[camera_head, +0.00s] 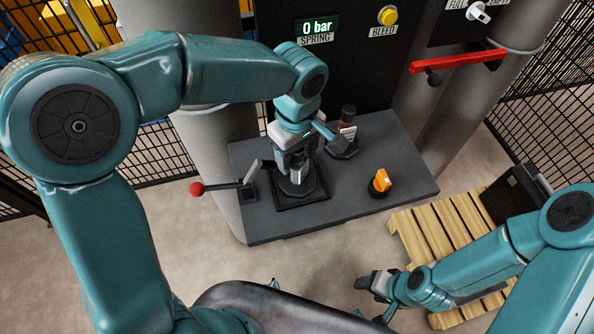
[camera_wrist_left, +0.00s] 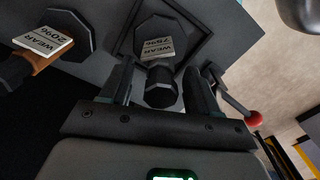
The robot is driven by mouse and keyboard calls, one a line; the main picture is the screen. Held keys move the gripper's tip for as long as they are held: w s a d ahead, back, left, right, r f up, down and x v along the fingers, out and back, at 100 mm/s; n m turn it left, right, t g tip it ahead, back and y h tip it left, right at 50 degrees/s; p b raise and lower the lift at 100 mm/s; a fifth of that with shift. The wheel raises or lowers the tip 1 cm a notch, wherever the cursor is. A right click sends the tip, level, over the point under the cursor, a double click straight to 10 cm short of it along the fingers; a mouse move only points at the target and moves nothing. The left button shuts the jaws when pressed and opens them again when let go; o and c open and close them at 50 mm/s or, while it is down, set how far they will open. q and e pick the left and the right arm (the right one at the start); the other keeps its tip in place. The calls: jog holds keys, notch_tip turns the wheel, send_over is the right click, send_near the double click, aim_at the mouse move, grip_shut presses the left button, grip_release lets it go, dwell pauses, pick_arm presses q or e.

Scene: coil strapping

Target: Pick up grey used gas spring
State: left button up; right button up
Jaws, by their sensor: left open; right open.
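My left gripper (camera_head: 297,174) is open and points down over a dark square frame (camera_head: 319,194) on the grey bench. In the left wrist view its fingers (camera_wrist_left: 160,90) stand on either side of a black-topped gas spring (camera_wrist_left: 160,86). My right gripper (camera_head: 369,290) is open and empty, low at the right.
A lever with a red ball (camera_head: 197,189) sticks out left of the frame; the ball also shows in the wrist view (camera_wrist_left: 254,118). An orange knob (camera_head: 381,181) stands on the bench (camera_head: 262,223). The panel display (camera_head: 317,26) reads 0 bar. A wooden pallet (camera_head: 428,236) lies right.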

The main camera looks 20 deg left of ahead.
pick_arm(q)
jog(key=shift+f, duration=0.25)
jog(key=shift+s, duration=0.1)
grip_shut()
dwell(1.2)
